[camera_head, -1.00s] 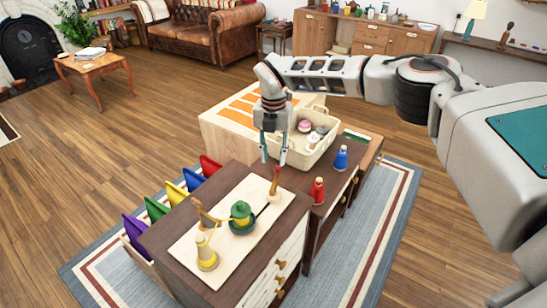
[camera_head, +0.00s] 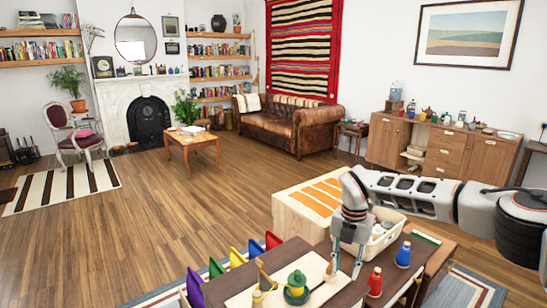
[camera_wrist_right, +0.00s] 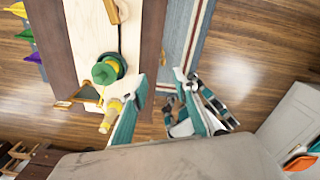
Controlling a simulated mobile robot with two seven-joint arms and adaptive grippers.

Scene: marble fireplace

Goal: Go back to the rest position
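My right gripper (camera_head: 345,274) hangs with its fingers down over the dark wooden table in the head view, close to the wooden stick and its dark tip. In the right wrist view (camera_wrist_right: 160,76) its two teal-and-grey fingers are apart, with nothing between them. The right arm reaches in from the right edge.
A green-and-yellow piece (camera_head: 297,284) stands on the pale board beside the gripper. Red (camera_head: 374,284) and blue (camera_head: 403,256) pegs stand to its right. A cream basket (camera_head: 384,240) is behind. Open wooden floor (camera_head: 160,225) lies left.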

